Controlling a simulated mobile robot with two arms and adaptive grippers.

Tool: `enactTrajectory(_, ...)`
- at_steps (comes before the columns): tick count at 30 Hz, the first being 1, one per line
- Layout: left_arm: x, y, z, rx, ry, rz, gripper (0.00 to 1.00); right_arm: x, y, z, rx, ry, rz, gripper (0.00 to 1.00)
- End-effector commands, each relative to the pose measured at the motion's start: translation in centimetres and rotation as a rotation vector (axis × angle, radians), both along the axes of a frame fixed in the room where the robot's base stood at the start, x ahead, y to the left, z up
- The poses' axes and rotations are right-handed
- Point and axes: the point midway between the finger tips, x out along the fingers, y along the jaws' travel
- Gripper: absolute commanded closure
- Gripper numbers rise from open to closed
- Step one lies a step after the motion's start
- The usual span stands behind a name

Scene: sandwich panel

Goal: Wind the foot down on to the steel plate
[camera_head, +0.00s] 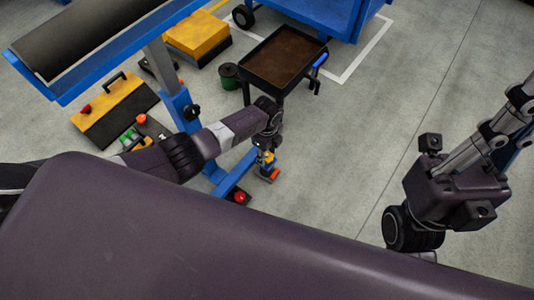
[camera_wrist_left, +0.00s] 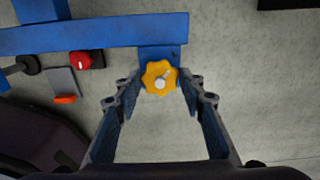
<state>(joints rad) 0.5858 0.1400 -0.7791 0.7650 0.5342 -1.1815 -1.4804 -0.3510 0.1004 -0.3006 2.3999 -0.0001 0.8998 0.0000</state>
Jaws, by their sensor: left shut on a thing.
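The yellow lobed knob (camera_wrist_left: 159,77) with a pale stem end at its centre shows in the left wrist view, in front of a blue bracket (camera_wrist_left: 160,52) on a blue beam (camera_wrist_left: 110,37). My left gripper (camera_wrist_left: 162,78) is shut on the knob, with one fingertip on each side. In the head view my left gripper (camera_head: 267,154) is low beside the blue stand, and an orange piece (camera_head: 269,175) shows just below it. The foot under the knob is hidden. A grey plate (camera_wrist_left: 62,81) with an orange end lies at the left of the wrist view. My right gripper is not in view.
A red knob (camera_wrist_left: 80,60) sits near the beam; it also shows in the head view (camera_head: 239,197). A dark tray (camera_head: 285,55) on a stand is beyond my arm. Yellow-and-black boxes (camera_head: 113,103) lie at left. Bare floor (camera_head: 350,130) is to the right.

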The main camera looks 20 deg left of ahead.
Motion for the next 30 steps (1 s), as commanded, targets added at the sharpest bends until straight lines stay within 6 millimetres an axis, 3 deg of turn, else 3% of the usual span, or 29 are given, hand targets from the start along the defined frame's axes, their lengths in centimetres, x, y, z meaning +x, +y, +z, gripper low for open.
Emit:
enactTrajectory(10,-0.06,0.0,-0.06,0.0,0.001,-0.144,0.88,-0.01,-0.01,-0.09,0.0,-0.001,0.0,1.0)
enactTrajectory(26,-0.07,-0.01,-0.04,-0.001,0.001,-0.169,0.88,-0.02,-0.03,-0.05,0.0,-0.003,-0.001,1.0)
enactTrajectory(27,-0.07,-0.01,-0.04,-0.001,0.001,-0.169,0.62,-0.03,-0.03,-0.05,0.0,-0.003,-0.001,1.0)
enactTrajectory(30,-0.06,-0.01,-0.04,-0.001,0.001,-0.168,0.51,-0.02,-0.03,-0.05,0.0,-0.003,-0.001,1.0)
